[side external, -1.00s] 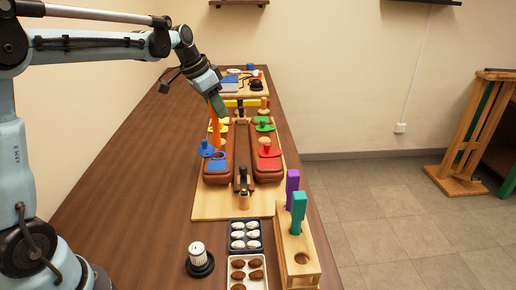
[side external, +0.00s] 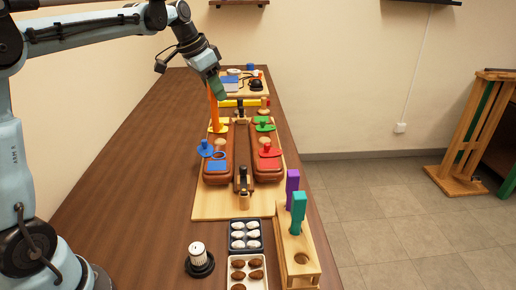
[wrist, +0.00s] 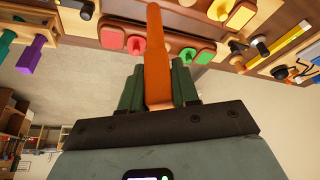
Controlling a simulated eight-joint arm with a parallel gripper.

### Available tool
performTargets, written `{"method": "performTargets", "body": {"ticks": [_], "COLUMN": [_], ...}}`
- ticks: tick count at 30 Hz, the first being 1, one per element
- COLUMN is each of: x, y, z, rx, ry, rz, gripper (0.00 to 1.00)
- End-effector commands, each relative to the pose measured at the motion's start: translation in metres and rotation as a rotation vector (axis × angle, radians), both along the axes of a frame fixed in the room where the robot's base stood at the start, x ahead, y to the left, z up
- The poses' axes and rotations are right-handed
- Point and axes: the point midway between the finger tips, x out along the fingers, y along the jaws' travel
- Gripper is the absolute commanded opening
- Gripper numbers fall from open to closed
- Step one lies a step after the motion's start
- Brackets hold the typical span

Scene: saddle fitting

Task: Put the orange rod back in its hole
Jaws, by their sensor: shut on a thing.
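The orange rod (side external: 212,105) is held upright, or nearly so, by my gripper (side external: 217,88), above the far left part of the saddle board. In the wrist view the rod (wrist: 156,60) runs out from between the two green fingers of my gripper (wrist: 157,92), which are shut on it. The wooden rod stand (side external: 297,262) is at the near right. It carries a purple rod (side external: 292,190) and a teal rod (side external: 298,212), and its near hole (side external: 301,259) is empty.
The brown saddle fitting (side external: 218,172), with blue (side external: 206,150), yellow (side external: 219,126), green (side external: 263,126) and red (side external: 268,152) knobbed pieces, lies between my gripper and the stand. Trays of white (side external: 245,236) and brown pieces and a black-based white cylinder (side external: 198,253) stand nearby.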

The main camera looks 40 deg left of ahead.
Motion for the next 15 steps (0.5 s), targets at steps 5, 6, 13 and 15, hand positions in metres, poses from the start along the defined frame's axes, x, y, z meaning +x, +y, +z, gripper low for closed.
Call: {"method": "performTargets", "body": {"ticks": [5, 6, 13, 15], "x": [0.0, 0.0, 0.0, 0.0], "y": [0.0, 0.0, 0.0, 0.0], "z": [0.04, 0.047, 0.079, 0.087], "rx": [0.0, 0.0, 0.0, 0.0], "ry": [0.0, 0.0, 0.0, 0.0], "rz": [0.0, 0.0, 0.0, 0.0], "gripper": [0.08, 0.08, 0.08, 0.08]}}
